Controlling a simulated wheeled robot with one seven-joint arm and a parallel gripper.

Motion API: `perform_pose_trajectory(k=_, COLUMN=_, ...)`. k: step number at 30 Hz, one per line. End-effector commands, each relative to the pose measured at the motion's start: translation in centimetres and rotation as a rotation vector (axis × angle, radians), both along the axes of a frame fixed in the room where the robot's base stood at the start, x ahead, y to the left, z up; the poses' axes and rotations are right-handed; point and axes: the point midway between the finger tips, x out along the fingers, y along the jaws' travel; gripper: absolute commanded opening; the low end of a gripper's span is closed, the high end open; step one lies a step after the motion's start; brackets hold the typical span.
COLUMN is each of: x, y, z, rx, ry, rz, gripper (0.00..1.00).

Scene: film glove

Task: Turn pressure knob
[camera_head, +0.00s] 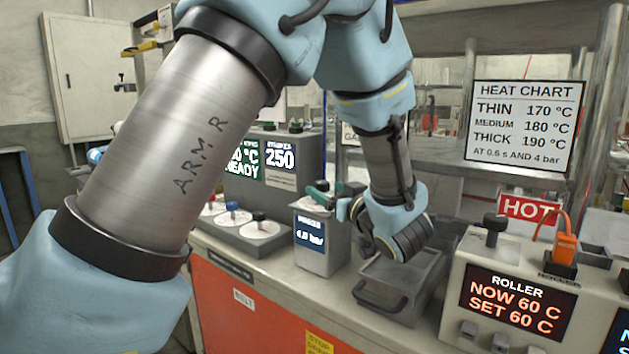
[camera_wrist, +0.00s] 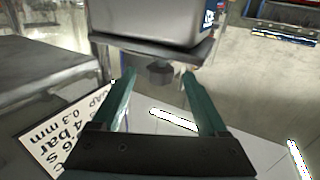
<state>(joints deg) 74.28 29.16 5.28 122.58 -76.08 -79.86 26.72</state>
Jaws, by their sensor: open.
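The grey pressure box (camera_head: 319,258) stands on the bench in the head view, with a small blue display ending in "bar"; its first digit is hard to read. My gripper (camera_head: 326,190) is beside the top of this box, its green fingers pointing left. In the wrist view, my gripper (camera_wrist: 158,80) is open, with one green finger on each side. A dark faceted knob (camera_wrist: 160,72) shows between the fingertips, close to a grey box with a blue display edge (camera_wrist: 160,18). I cannot tell whether the fingers touch the knob.
A grey open tray (camera_head: 405,285) and the roller unit (camera_head: 475,325) with a black top knob stand to the right. A heater unit (camera_head: 270,150) reading 250 and a plate with several knobs (camera_head: 240,232) stand left. A printed label (camera_wrist: 60,135) shows in the wrist view.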

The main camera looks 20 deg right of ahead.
Motion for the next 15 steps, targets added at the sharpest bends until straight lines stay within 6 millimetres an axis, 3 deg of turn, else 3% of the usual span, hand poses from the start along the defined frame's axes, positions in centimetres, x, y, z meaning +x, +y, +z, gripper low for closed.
perform_pose_trajectory(k=6, x=4.0, y=0.3, z=0.2, rx=0.001, ry=0.0, rz=0.002, gripper=0.76)
perform_pose_trajectory(k=15, x=6.3, y=0.4, z=0.0, rx=0.0, ry=0.0, rz=0.0, gripper=0.76)
